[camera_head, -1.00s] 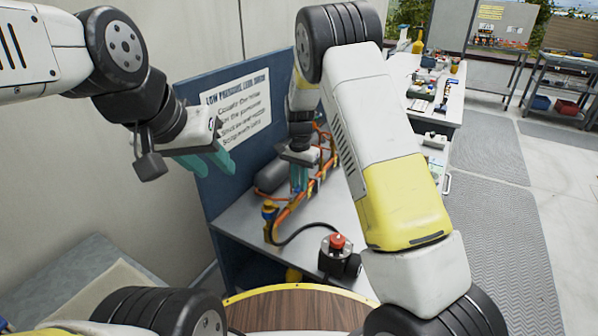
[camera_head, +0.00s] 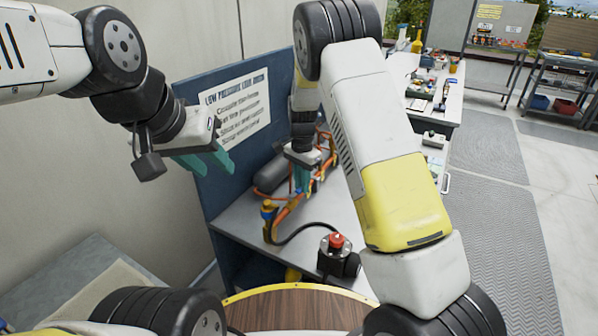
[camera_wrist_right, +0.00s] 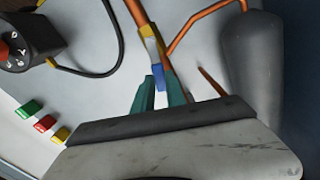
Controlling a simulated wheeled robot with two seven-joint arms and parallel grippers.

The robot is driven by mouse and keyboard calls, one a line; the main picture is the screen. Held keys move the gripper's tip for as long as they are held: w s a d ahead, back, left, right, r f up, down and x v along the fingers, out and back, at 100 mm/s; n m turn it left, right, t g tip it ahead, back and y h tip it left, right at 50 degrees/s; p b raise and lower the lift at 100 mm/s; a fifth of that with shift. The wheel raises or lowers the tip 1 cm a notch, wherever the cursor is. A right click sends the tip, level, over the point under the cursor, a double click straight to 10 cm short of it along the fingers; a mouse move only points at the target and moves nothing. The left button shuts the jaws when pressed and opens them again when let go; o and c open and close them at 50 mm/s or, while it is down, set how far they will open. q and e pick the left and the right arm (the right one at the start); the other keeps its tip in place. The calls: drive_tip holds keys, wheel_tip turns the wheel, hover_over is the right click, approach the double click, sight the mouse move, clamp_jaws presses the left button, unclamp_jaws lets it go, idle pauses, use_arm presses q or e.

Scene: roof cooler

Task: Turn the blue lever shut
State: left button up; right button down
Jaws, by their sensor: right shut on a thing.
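The blue lever (camera_wrist_right: 158,76) shows in the right wrist view, on a fitting of the orange pipework (camera_wrist_right: 136,10). My right gripper (camera_wrist_right: 161,88) has its two teal fingers on either side of the lever, shut on it. In the head view my right gripper (camera_head: 301,180) is at the pipework on the bench, and the lever cannot be made out there. My left gripper (camera_head: 208,160) hangs in the air before the blue panel, its teal fingers apart and empty.
A grey cylinder (camera_wrist_right: 253,65) lies beside the pipes. A black device with a red knob (camera_head: 336,243) stands at the bench's front, joined by a black hose. Green, red and yellow buttons (camera_wrist_right: 44,123) sit at one side. A blue panel (camera_head: 185,91) with a printed sign backs the bench.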

drive_tip(key=s+m, duration=0.6)
drive_tip(key=m, duration=0.9)
drive_tip(key=shift+s+d, duration=0.15)
drive_tip(key=shift+d, duration=0.25)
drive_tip(key=c, duration=1.4)
unclamp_jaws()
drive_tip(key=shift+o, duration=0.2)
wheel_tip(320, 180, up, 8)
drive_tip(key=shift+s, duration=0.1)
